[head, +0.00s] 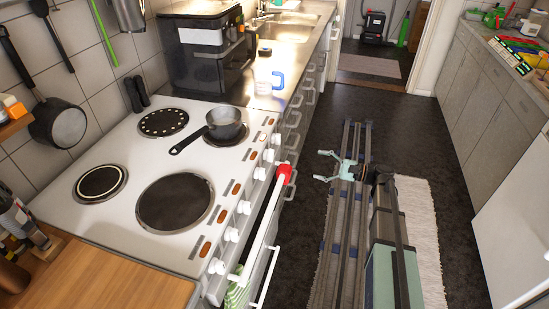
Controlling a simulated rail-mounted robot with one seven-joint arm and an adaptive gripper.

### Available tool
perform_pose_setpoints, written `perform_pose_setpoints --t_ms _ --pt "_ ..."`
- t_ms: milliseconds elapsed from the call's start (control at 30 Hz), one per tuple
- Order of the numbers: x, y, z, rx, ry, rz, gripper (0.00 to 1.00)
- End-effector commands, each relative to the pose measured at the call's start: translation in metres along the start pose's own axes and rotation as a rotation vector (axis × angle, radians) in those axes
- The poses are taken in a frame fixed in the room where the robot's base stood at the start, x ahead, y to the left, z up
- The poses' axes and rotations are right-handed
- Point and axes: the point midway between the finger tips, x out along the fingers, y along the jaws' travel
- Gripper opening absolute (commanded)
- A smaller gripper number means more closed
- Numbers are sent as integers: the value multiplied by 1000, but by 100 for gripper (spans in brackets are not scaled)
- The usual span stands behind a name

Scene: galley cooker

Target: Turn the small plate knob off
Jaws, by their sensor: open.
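The white cooker (130,230) stands along the left wall, with several white knobs in a row on its front edge, such as a near knob (232,235) and a far knob (268,156). I cannot tell which one belongs to a small plate, and their markings are too small to read. A small plate (99,183) and a dotted plate (163,122) are bare. A pan (224,122) stands on the far right plate. My gripper (321,166) is open and empty over the floor, to the right of the cooker front and apart from the knobs.
The oven handle bar (262,232) sticks out in front of the knobs, with a red piece (285,172) at its far end. A black appliance (208,55) and a bottle (264,72) stand on the counter behind. Cabinets (470,115) line the right side.

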Motion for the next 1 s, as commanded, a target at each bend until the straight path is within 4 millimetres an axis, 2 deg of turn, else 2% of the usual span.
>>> perform_pose_setpoints --t_ms 167,267,800,1000 --pt "14 1 0 11 0 4 77" --pt "29 1 1 10 0 5 77" --pt "133 1 0 10 1 6 77" --pt "160 1 -1 9 3 5 77"
